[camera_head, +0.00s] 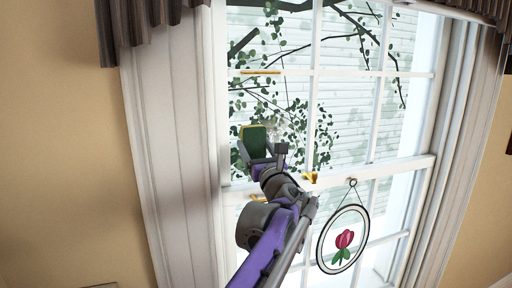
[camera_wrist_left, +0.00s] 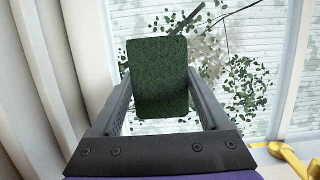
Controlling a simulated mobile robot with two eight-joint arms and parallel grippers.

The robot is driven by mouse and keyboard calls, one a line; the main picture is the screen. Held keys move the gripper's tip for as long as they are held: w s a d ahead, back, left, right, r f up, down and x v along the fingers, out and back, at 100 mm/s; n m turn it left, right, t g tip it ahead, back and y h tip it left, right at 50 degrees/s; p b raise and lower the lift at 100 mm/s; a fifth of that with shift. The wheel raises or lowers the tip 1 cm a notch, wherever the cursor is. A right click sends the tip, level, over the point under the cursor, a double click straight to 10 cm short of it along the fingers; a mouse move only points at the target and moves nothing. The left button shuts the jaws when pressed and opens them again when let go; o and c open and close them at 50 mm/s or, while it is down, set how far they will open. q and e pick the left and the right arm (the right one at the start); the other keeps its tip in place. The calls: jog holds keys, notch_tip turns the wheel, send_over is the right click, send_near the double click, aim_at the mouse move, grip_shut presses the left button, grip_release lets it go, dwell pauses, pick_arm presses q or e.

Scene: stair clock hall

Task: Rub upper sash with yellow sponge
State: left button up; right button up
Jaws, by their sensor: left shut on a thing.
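My left gripper (camera_head: 262,157) is shut on the sponge (camera_head: 255,138), which shows a dark green face and a thin yellow edge. In the left wrist view the sponge (camera_wrist_left: 160,78) stands upright between the two fingers, its green face toward the camera. The upper sash (camera_head: 316,75), white-framed with several panes, is behind it. The sponge is in front of a lower left pane; I cannot tell whether it touches the glass. A pale blotch (camera_wrist_left: 207,48) shows on or behind the pane, just right of the sponge. My right gripper is not in view.
A brass latch (camera_head: 311,177) sits on the meeting rail, right of my left wrist. A round tulip ornament (camera_head: 343,240) hangs before the lower sash. Grey curtains (camera_head: 150,22) hang at the top. White casing (camera_head: 172,130) borders the window on the left.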

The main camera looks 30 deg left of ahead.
pick_arm(q)
jog(key=shift+w+a, duration=0.25)
